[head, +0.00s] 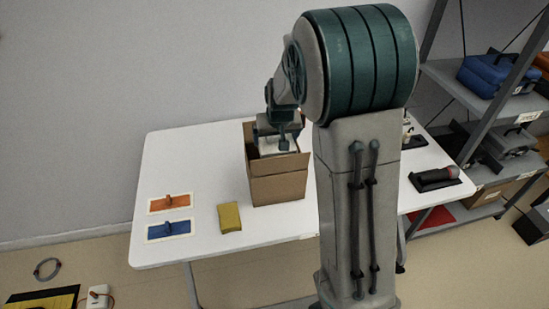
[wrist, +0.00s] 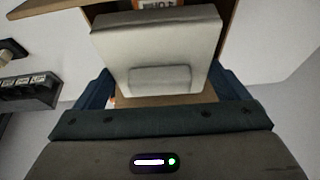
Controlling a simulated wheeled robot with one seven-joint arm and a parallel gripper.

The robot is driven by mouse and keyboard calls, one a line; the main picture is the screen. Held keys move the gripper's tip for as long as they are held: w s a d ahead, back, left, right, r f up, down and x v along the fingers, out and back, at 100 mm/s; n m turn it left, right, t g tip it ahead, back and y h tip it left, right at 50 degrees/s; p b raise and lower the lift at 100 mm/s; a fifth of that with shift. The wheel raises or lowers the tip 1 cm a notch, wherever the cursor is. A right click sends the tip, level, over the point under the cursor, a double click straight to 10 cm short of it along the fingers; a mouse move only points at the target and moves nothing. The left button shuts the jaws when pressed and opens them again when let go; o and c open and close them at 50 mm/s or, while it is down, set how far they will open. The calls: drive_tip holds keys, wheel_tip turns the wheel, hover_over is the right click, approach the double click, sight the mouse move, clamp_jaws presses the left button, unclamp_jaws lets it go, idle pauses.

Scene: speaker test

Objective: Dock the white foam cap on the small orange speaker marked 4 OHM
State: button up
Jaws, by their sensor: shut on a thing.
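The white foam cap (wrist: 155,45) is a pale block with a raised grip. My gripper (wrist: 160,82) is shut on that grip, with a dark blue finger at each side. In the head view my gripper (head: 283,143) is down at the mouth of an open cardboard box (head: 278,187); the cap shows only in part there. Beyond the cap in the wrist view is an orange surface with a white label (wrist: 158,4) that seems to read "4 O…", probably the small orange speaker. The cap hides most of it, so I cannot tell whether the two touch.
An orange plate (head: 158,205), a blue plate (head: 157,231) and a yellow block (head: 230,218) lie on the white table (head: 190,160) left of the box. A black stand (head: 430,184) is at the right. Shelving (head: 468,95) stands beyond. The table's left part is mostly clear.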

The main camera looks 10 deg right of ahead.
wheel_tip(320, 180, down, 7)
drive_tip(key=shift+a+f, duration=0.1)
drive_tip(key=shift+a, duration=0.05)
idle(0.4)
drive_tip(key=shift+f+b, duration=0.5)
drive_tip(key=o, duration=0.6)
drive_tip(key=shift+r, duration=0.15)
